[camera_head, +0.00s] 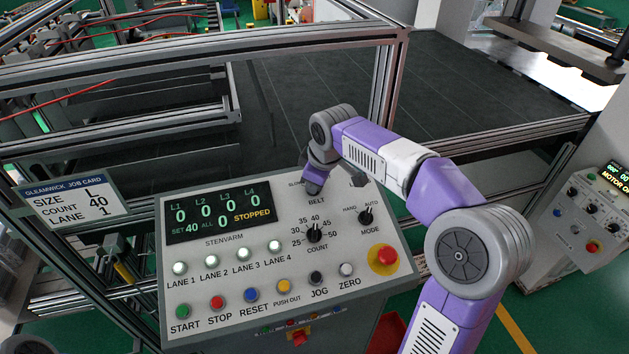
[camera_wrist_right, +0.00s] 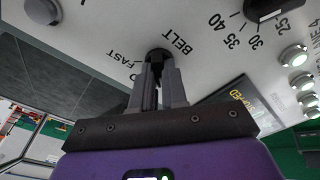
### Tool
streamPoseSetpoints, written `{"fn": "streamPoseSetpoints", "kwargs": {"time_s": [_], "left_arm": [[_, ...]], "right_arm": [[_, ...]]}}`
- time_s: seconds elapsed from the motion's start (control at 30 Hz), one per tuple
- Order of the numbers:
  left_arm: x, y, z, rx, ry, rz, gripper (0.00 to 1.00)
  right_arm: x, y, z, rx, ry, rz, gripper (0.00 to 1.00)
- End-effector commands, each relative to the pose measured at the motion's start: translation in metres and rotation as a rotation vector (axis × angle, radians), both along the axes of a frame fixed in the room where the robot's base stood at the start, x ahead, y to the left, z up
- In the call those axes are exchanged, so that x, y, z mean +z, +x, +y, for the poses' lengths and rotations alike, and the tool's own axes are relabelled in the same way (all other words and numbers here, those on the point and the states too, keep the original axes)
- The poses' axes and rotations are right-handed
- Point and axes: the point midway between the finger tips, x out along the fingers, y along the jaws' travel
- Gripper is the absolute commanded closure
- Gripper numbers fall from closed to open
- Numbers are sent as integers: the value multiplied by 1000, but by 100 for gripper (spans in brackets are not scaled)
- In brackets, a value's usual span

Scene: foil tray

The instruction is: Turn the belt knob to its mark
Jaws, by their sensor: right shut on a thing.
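The belt knob (camera_wrist_right: 157,54) is a small black knob on the sloped control panel (camera_head: 225,254). The wrist view shows it between the fingertips of my right gripper (camera_wrist_right: 158,78), which is shut on it. The words BELT and FAST are printed beside it there. In the head view my right gripper (camera_head: 313,186) reaches down to the panel just above the BELT label and hides the knob. Part of the SLOW label shows to its left. The knob's pointer and its mark cannot be made out. My left gripper is in neither view.
The count knob (camera_head: 315,233) and mode knob (camera_head: 366,217) sit close by. A red stop button (camera_head: 384,259) is at the panel's right. The display (camera_head: 219,212) reads STOPPED. A job card (camera_head: 62,202) stands at left. A metal frame (camera_head: 200,55) rises behind the panel.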

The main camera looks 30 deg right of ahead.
Motion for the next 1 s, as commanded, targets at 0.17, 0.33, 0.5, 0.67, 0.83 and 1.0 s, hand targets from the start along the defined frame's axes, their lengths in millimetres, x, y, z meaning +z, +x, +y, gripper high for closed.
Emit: {"fn": "streamPoseSetpoints", "kwargs": {"time_s": [0.17, 0.33, 0.5, 0.67, 0.83, 1.0], "left_arm": [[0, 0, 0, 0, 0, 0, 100], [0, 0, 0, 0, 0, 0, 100], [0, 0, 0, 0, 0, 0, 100], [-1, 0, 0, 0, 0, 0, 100], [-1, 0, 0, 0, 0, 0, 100], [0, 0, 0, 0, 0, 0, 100]], "right_arm": [[1, 0, 0, 3, -1, -3, 64], [1, 0, 0, 1, -1, -1, 62], [3, -1, 0, 1, -1, -3, 62], [23, -8, 0, -1, -2, -5, 62], [51, -18, 1, 1, -1, -7, 62], [68, -25, 1, 2, -1, -4, 62]]}}
